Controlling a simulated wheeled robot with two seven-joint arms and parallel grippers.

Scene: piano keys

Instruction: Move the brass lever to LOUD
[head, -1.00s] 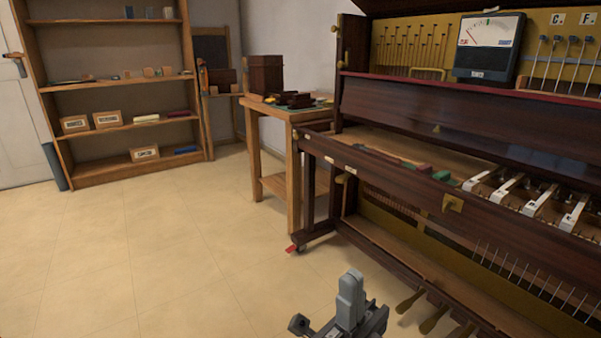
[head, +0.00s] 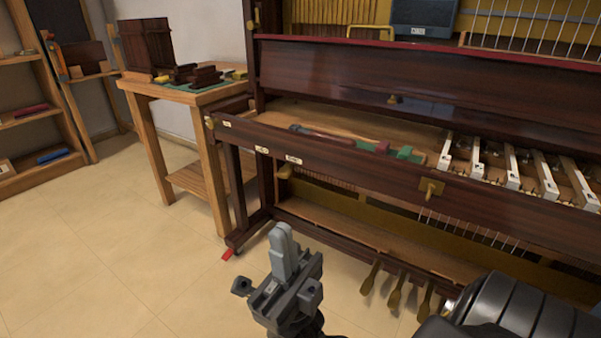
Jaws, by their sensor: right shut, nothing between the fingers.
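A piano with its front opened stands at the right in the head view. A small brass lever (head: 284,172) sticks out just below its dark front rail (head: 345,160), near the left end. Two small pale labels, a left one (head: 262,150) and a right one (head: 293,160), sit on the rail above it; their lettering is too small to read. My right gripper (head: 282,238) is shut and empty, fingers pointing up. In the picture it is below the lever and apart from it. My left gripper is out of view.
Brass pedals (head: 397,285) stick out low at the piano's front, right of my right gripper. A wooden side table (head: 190,95) with dark blocks stands left of the piano. A shelf is at the far left. The tiled floor (head: 110,250) is open.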

